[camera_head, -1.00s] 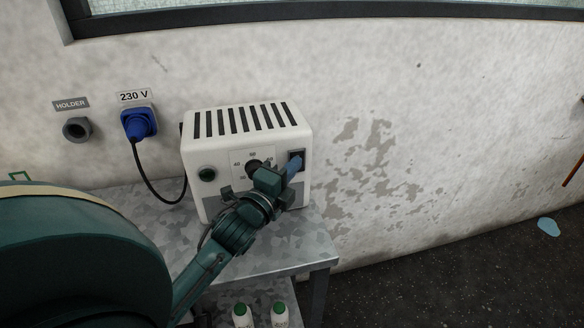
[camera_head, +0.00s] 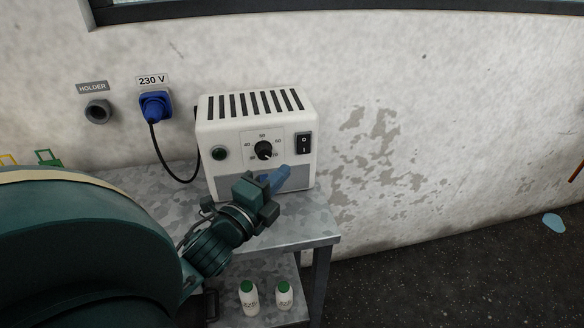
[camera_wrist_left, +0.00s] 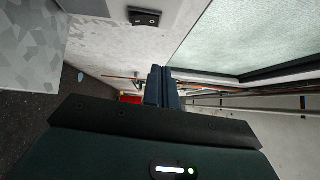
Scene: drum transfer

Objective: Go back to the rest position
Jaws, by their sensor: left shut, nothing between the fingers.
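My left gripper (camera_head: 278,180) is in front of the lower front of a white heater-like box (camera_head: 255,105). Its blue fingers are shut with nothing between them and look apart from the box's rocker switch (camera_head: 303,143). In the left wrist view the shut fingers (camera_wrist_left: 161,88) point away from my wrist, and the black switch (camera_wrist_left: 145,17) shows at the top. The box has a black dial (camera_head: 263,150) and a dark green round button or lamp (camera_head: 220,153). My right gripper is not in either view.
The box stands on a grey metal table (camera_head: 300,222). A blue plug (camera_head: 156,107) sits in the 230 V socket, its black cable hanging to the box. A grey holder (camera_head: 97,111) is on the wall. Two white bottles with green caps (camera_head: 249,297) stand on the lower shelf.

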